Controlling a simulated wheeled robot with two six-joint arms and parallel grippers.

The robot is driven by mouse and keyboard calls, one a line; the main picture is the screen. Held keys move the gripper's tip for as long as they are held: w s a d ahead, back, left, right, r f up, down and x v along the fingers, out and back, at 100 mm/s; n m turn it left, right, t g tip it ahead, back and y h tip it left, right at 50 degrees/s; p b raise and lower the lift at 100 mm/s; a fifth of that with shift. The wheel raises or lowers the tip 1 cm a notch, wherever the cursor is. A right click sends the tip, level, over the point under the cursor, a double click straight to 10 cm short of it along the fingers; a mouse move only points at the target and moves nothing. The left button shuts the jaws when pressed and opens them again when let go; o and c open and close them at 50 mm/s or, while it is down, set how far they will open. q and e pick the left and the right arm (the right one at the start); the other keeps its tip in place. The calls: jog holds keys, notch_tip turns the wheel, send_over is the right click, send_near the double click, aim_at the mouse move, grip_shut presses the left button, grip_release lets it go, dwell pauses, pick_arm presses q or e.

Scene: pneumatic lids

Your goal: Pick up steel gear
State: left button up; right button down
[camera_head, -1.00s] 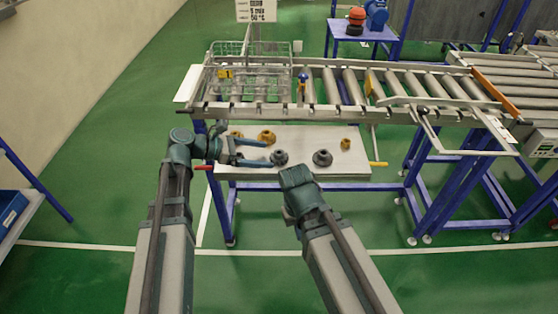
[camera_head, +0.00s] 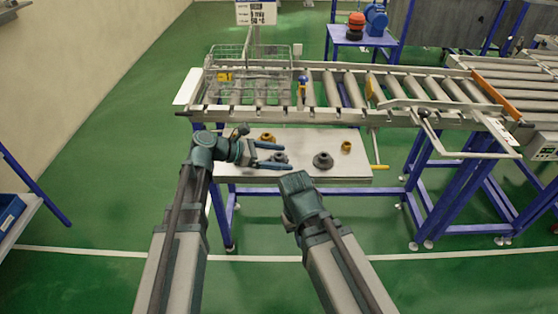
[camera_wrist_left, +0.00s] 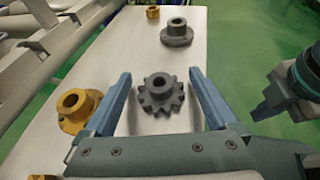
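The steel gear (camera_wrist_left: 160,95), dark grey and toothed with a raised hub, lies on the pale table. In the left wrist view it lies between the two fingers of my left gripper (camera_wrist_left: 157,100), with a gap on each side. In the head view the gear (camera_head: 279,157) is partly covered by the fingers of my left gripper (camera_head: 270,155), which is open. My right gripper (camera_head: 296,184) is in front of the table edge, and its fingers are hidden. Part of my right arm shows at the right of the wrist view.
A grey round flange (camera_head: 323,160) lies right of the gear. A yellow flanged part (camera_wrist_left: 75,108) lies close beside the left finger in the wrist view. A small yellow part (camera_head: 346,146) is farther right. A roller conveyor (camera_head: 330,88) with a wire basket (camera_head: 248,60) stands behind.

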pick_arm(q)
grip_shut()
jog(key=shift+r, duration=0.15)
dwell(0.4)
